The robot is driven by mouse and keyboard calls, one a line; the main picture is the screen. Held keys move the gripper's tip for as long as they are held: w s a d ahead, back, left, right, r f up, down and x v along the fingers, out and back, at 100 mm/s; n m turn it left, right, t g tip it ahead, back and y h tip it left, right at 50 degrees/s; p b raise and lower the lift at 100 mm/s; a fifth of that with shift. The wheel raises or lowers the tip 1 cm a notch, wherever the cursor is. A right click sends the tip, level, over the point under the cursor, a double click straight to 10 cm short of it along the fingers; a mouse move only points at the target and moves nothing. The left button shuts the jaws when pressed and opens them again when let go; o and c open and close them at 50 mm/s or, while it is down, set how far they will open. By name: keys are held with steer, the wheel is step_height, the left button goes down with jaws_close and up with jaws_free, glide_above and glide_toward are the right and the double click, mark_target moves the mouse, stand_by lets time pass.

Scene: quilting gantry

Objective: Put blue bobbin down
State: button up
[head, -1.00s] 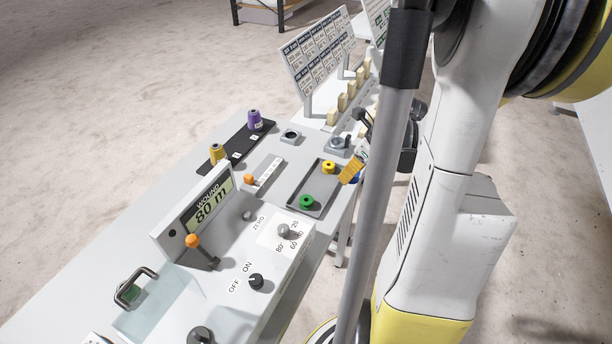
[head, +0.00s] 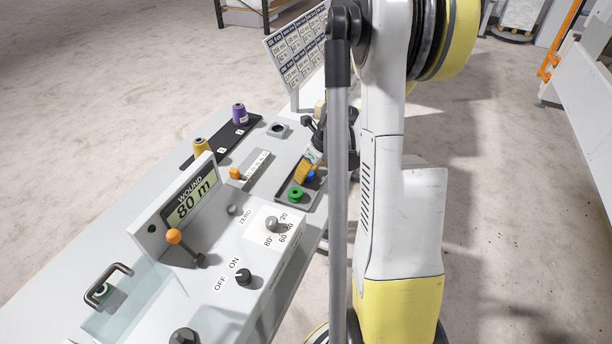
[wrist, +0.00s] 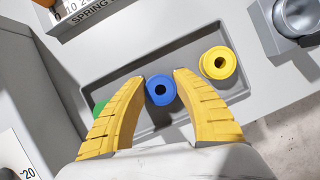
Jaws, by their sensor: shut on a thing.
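The blue bobbin (wrist: 161,90) sits between the two yellow fingers of my gripper (wrist: 160,78), which is shut on it. In the wrist view it appears over the grey tray (wrist: 199,42), between the green bobbin (wrist: 99,107) and the yellow bobbin (wrist: 218,63). Whether it touches the tray floor I cannot tell. In the head view, my gripper (head: 305,171) is over the tray (head: 284,205), just beyond the green bobbin (head: 296,194); a little of the blue bobbin (head: 313,175) shows, and the yellow bobbin is hidden.
A winder with an 80 m display (head: 192,203) and an orange lever (head: 174,237) stands nearer on the bench. A dark strip holds a purple cone (head: 239,114) and a gold cone (head: 201,147). A grey round fitting (wrist: 293,17) is beside the tray.

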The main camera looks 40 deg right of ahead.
steer(key=shift+r, duration=0.1)
steer(key=o, duration=0.8)
steer(key=shift+c, duration=0.2)
steer(key=a+p+v, duration=0.1)
steer(key=p+v, duration=0.3)
steer(key=v, duration=0.8)
steer(key=a+r+n, duration=0.7)
steer(key=a+n, duration=0.6)
steer(key=s+a+r+n+t, duration=0.1)
steer(key=s+a+n, duration=0.3)
steer(key=a+n, duration=0.4)
steer(key=s+a+r+n+t, duration=0.1)
steer(key=s+a+r+n, duration=0.2)
steer(key=a+n, duration=0.5)
steer(key=n, duration=0.5)
steer(key=shift+s+n+t+h, duration=0.3)
steer(key=shift+s+t, duration=0.05)
steer(key=shift+t, duration=0.05)
